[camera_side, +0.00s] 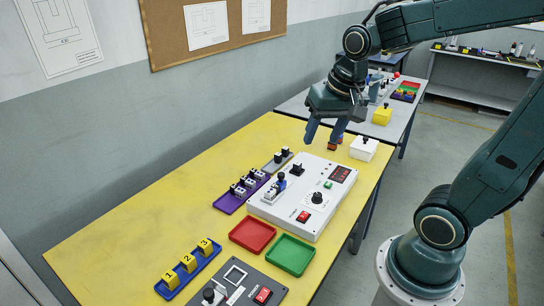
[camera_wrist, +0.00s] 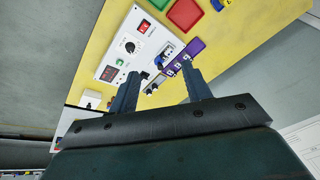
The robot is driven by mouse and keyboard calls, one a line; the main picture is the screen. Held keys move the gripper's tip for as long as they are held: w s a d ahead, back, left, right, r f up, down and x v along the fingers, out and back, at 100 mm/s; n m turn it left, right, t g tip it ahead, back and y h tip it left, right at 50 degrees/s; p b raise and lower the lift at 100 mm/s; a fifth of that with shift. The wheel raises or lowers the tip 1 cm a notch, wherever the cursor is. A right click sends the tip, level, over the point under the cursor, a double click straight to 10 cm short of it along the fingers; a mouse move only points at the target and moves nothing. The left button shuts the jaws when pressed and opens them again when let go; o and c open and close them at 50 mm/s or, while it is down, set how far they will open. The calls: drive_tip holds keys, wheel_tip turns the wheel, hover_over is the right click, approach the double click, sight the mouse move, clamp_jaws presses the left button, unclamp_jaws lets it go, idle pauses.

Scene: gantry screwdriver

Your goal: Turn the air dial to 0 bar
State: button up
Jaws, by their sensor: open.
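A white control box (camera_side: 325,160) lies on the yellow table. It carries a black round dial (camera_side: 317,197) with a printed scale around it; the dial also shows in the wrist view (camera_wrist: 131,47). The dial's setting is too small to read. A red display (camera_side: 341,173) and a green button (camera_side: 328,184) sit behind the dial, and a red switch (camera_side: 303,216) in front of it. My gripper (camera_side: 323,133) is open and empty, above the far end of the box and apart from the dial. Its two fingers also show in the wrist view (camera_wrist: 161,72).
Red (camera_side: 252,235) and green (camera_side: 290,254) trays lie in front. A blue tray (camera_side: 190,272) holds numbered yellow blocks. A white container (camera_side: 364,148) stands at the far right edge.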

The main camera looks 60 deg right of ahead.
drive_tip(key=w+d+f+m+g, duration=0.2)
drive_tip(key=w+d+f+m, duration=0.3)
drive_tip(key=d+f+m, duration=0.25)
drive_tip(key=m+g, duration=0.1)
drive_tip(key=m, duration=0.3)
hover_over(318, 194)
wheel_tip(318, 194, down, 8)
drive_tip(key=shift+r+y, duration=0.1)
drive_tip(key=shift+y, duration=0.3)
drive_tip(key=shift+f, duration=6.9)
drive_tip(key=c, duration=1)
